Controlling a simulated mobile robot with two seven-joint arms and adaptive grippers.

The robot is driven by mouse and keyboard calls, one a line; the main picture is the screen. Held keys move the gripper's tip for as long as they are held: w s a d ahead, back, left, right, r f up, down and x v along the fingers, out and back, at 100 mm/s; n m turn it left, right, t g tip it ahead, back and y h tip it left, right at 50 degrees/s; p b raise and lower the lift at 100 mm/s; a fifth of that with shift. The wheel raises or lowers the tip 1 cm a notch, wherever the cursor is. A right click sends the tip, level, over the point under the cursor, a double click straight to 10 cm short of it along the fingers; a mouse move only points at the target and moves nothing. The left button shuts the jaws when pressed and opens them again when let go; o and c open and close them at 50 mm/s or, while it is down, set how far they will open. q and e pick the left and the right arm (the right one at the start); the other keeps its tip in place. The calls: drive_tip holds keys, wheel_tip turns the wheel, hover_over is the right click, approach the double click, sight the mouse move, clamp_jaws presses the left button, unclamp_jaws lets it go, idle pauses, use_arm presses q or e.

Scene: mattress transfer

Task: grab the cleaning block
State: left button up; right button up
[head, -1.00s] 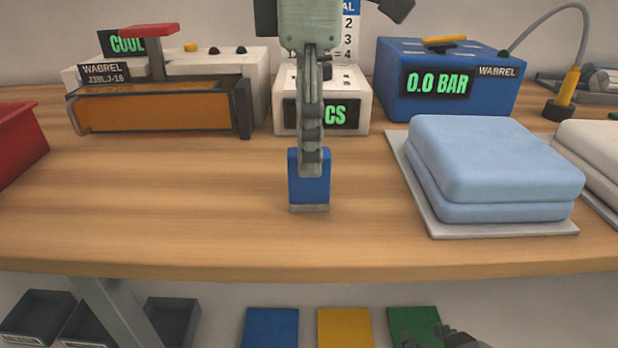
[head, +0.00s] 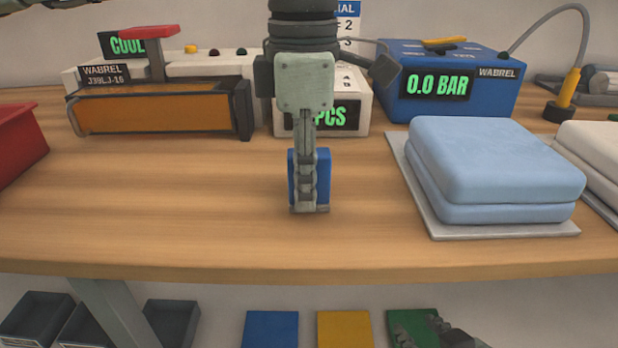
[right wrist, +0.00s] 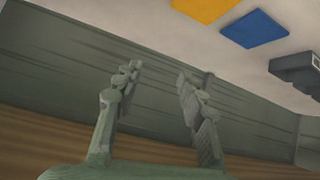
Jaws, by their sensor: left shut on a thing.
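The cleaning block (head: 323,175) is a small upright blue block with a grey bottom edge, standing on the wooden table (head: 180,220) in the middle of the head view. My left gripper (head: 306,205) reaches down over it from above and is shut on it. My right gripper (head: 425,335) is at the bottom right of the head view, below the table's front edge. In the right wrist view its fingers (right wrist: 158,75) are apart with nothing between them.
Light blue folded mattresses (head: 495,160) lie on a grey board to the right. A sealer with an orange front (head: 160,108), a white counter box (head: 350,118) and a blue pressure box (head: 410,108) stand behind. A red bin (head: 18,145) is at left.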

use_arm(q)
clamp_jaws()
